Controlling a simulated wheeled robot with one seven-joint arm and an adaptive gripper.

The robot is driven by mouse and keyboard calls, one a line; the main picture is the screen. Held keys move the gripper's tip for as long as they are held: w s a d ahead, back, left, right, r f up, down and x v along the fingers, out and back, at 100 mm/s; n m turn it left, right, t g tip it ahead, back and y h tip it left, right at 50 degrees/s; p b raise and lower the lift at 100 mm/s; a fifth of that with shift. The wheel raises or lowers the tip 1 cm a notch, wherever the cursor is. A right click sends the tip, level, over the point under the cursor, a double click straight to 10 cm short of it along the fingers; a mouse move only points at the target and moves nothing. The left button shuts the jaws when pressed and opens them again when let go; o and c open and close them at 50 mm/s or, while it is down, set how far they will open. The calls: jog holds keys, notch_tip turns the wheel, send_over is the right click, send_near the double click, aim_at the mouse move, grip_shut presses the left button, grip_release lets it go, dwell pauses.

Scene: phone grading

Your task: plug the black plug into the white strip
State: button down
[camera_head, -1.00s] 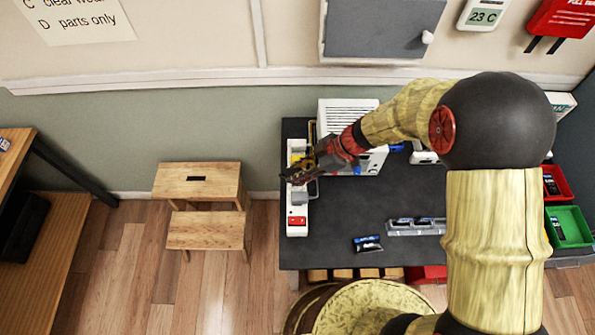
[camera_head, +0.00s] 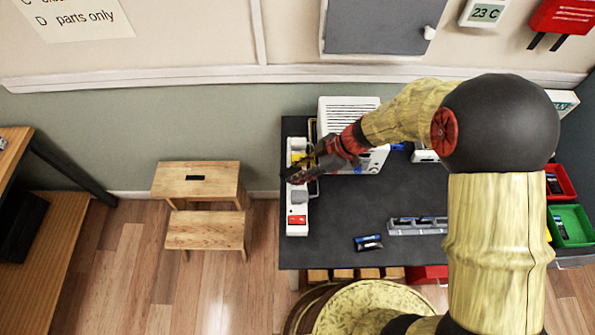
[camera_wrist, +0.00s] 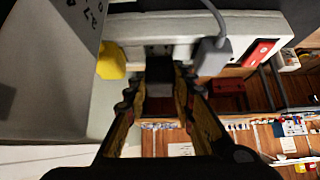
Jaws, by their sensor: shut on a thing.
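The white strip (camera_head: 297,231) lies along the left edge of the dark bench, and its face crosses the top of the wrist view (camera_wrist: 136,27). My gripper (camera_head: 297,178) is over the middle of the strip. In the wrist view my gripper (camera_wrist: 166,92) is shut on the black plug (camera_wrist: 160,69), which sits between the fingertips right by the strip's socket face. I cannot tell whether its pins are in a socket. In the head view my gripper hides the black plug.
A yellow plug (camera_wrist: 110,62) and a grey plug (camera_wrist: 213,56) with a cable are in the strip on either side of the black plug. A red switch (camera_head: 297,220) is at its near end. A white vented box (camera_head: 345,108) stands close to the right.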

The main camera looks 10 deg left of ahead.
jog(key=shift+s+f+b, duration=0.1)
jog(key=shift+f+b, duration=0.45)
jog(key=shift+b, duration=0.2)
dwell(0.4)
jog(key=c, duration=1.9)
grip_release()
jog(key=o, duration=0.5)
jog(key=shift+s+d+f, duration=0.1)
jog(key=shift+f, duration=0.05)
jog(key=v, duration=1.2)
jog(key=shift+w+r, duration=0.3)
